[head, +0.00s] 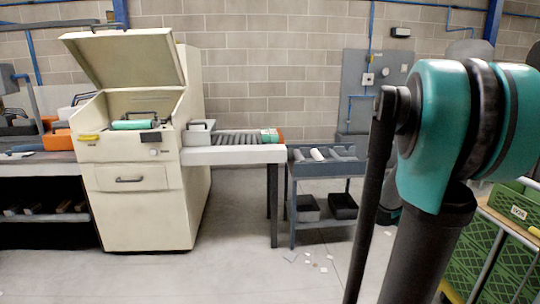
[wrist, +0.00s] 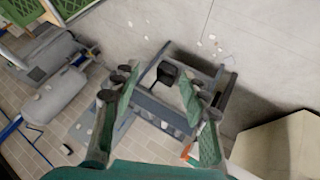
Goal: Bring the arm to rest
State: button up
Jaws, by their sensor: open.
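My arm rises at the right of the head view, with a teal joint and dark links. My gripper does not show in the head view. In the wrist view my gripper (wrist: 165,100) is open, its two green fingers spread apart with nothing between them. Behind the fingers, well away from them, is a dark grey cart (wrist: 165,120), seen tilted. The same cart stands in the middle right of the head view (head: 325,170), with rollers on top and black bins on its lower shelf.
A cream machine (head: 140,200) with a raised lid stands at the left, a green roll inside. A roller table (head: 235,154) adjoins it. Green crates (head: 480,258) stand at the right, close to my arm. Small scraps (head: 308,260) lie on the otherwise open floor.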

jog(key=s+a+f+g+y, duration=0.1)
jog(key=s+a+f, duration=0.4)
jog(key=s+a, duration=0.5)
jog(key=s+a+f+g+y, duration=0.1)
jog(key=s+a+f+y, duration=0.3)
jog(key=s+a, duration=0.6)
jog(key=shift+s+a+f+g, duration=0.3)
jog(key=shift+a+f, duration=0.45)
jog(key=shift+f, duration=0.2)
